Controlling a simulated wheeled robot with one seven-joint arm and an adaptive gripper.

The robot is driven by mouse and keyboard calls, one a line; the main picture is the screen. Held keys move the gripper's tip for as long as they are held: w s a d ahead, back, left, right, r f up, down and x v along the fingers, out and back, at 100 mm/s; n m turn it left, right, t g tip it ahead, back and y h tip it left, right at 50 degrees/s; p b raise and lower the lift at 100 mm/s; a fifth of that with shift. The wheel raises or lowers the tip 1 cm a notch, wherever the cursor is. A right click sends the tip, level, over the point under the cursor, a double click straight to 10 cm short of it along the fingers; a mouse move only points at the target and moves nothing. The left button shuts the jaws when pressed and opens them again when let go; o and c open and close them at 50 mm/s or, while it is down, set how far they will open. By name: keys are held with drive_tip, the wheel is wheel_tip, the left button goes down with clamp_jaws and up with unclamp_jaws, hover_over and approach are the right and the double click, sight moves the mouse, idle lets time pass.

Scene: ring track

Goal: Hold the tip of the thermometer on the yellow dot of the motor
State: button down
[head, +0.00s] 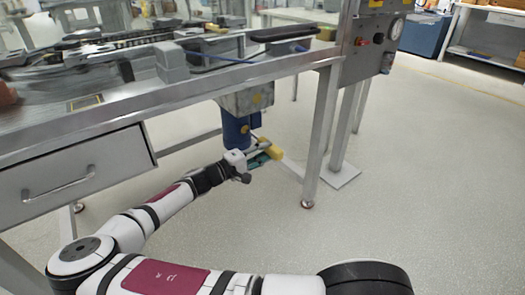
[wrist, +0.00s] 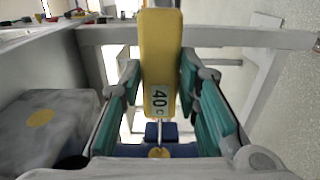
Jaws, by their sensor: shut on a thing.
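The thermometer is a yellow bar (wrist: 160,50) with a small display reading 40 °C in the wrist view. My gripper (wrist: 160,72) is shut on it, with one teal finger on each side. In the head view my gripper (head: 262,156) and the yellow thermometer (head: 270,148) are below the bench. A thin probe runs from the display end toward the blue motor (wrist: 171,131). The motor's yellow dot (wrist: 158,153) is at the probe's lower end in the picture; I cannot tell whether the tip touches it. The blue motor (head: 235,128) also shows in the head view.
A grey housing (wrist: 70,125) with another yellow dot (wrist: 40,118) is left of my gripper in the wrist view. It joins the motor under the bench (head: 200,85). A bench leg (head: 323,140) stands to the right. The floor (head: 430,190) at right is clear.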

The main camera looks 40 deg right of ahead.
drive_tip(key=s+p, duration=0.4)
drive_tip(key=s, duration=1.1)
drive_tip(key=shift+s+d, duration=0.25)
idle(0.4)
